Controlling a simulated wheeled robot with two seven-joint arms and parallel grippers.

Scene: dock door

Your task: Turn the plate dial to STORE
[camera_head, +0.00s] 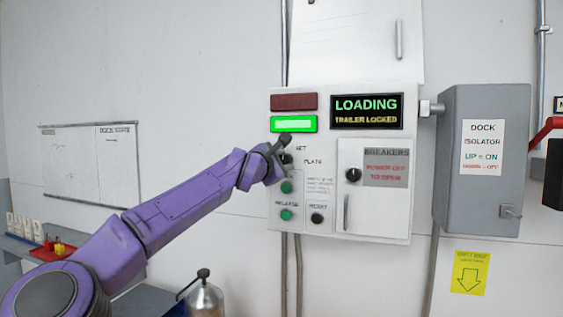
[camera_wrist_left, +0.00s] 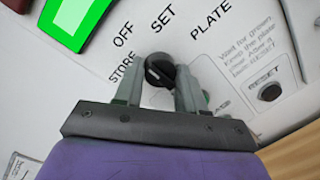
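The plate dial (camera_wrist_left: 160,70) is a small black knob on the white control panel, with labels OFF, SET and STORE around it in the left wrist view. A short pale mark shows on the left part of its face; I cannot tell exactly which label it points at. My left gripper (camera_wrist_left: 159,82) has one grey finger on each side of the knob, and they appear to be closed against it. In the head view my left gripper (camera_head: 281,151) reaches the panel (camera_head: 370,226) and mostly hides the dial. My right gripper is in neither view.
A green lamp (camera_head: 293,124) is lit below a dark red one (camera_head: 293,101). The display (camera_head: 366,111) reads LOADING, TRAILER LOCKED. Green buttons and a black RESET button (camera_head: 317,218) sit below the dial. A breakers door (camera_head: 374,208) and grey isolator box (camera_head: 484,185) are to the right.

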